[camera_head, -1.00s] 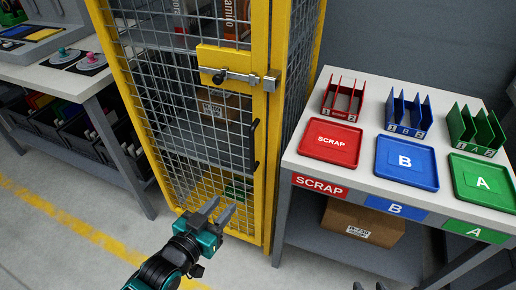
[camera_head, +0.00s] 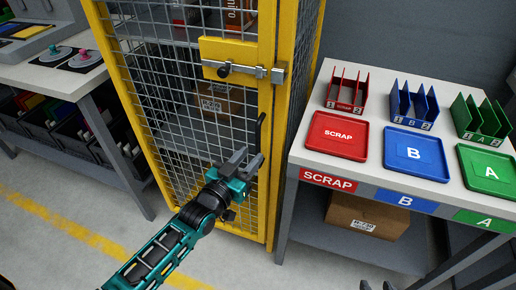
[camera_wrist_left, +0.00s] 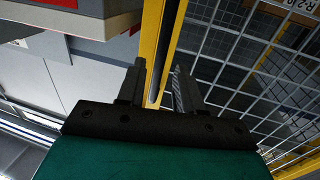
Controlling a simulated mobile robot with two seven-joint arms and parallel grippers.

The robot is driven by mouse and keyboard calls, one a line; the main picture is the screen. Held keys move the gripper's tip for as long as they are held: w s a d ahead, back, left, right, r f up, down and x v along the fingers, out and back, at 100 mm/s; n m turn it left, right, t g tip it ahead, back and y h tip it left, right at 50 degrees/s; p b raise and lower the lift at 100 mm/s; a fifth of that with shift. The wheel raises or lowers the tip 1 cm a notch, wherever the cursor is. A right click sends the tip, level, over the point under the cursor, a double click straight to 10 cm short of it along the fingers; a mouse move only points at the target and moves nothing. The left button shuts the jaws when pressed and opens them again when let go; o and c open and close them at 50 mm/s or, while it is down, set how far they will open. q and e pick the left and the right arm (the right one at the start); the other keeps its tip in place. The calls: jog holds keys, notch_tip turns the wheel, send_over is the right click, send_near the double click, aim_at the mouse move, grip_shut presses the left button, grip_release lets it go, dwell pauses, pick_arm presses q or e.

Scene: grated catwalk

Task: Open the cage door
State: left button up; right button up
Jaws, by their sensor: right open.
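The tall yellow-framed wire-mesh cage (camera_head: 285,130) stands at centre, its door (camera_head: 180,110) closed. A yellow plate near the door's top carries a metal slide bolt (camera_head: 245,71) with a dark knob (camera_head: 224,69) at its left. A black vertical door handle (camera_head: 259,132) is on the door's right edge. My left gripper (camera_head: 250,160) is open at the handle's lower part. In the left wrist view the dark handle (camera_wrist_left: 163,55) shows ahead, between the two finger lines; contact cannot be told. My right gripper (camera_head: 375,287) barely shows at the bottom edge, open.
Right of the cage stands a table (camera_head: 400,178) with red, blue and green trays and racks, a cardboard box (camera_head: 366,216) on its lower shelf. A workbench (camera_head: 60,75) with bins below is at left. Floor in front is clear.

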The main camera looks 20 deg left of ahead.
aim_at(257, 149)
pick_arm(q)
jog(key=x, duration=0.4)
jog(key=shift+w+d+b, duration=0.1)
jog(key=shift+w+b, duration=0.2)
jog(key=shift+w, duration=0.1)
grip_shut()
dwell(0.3)
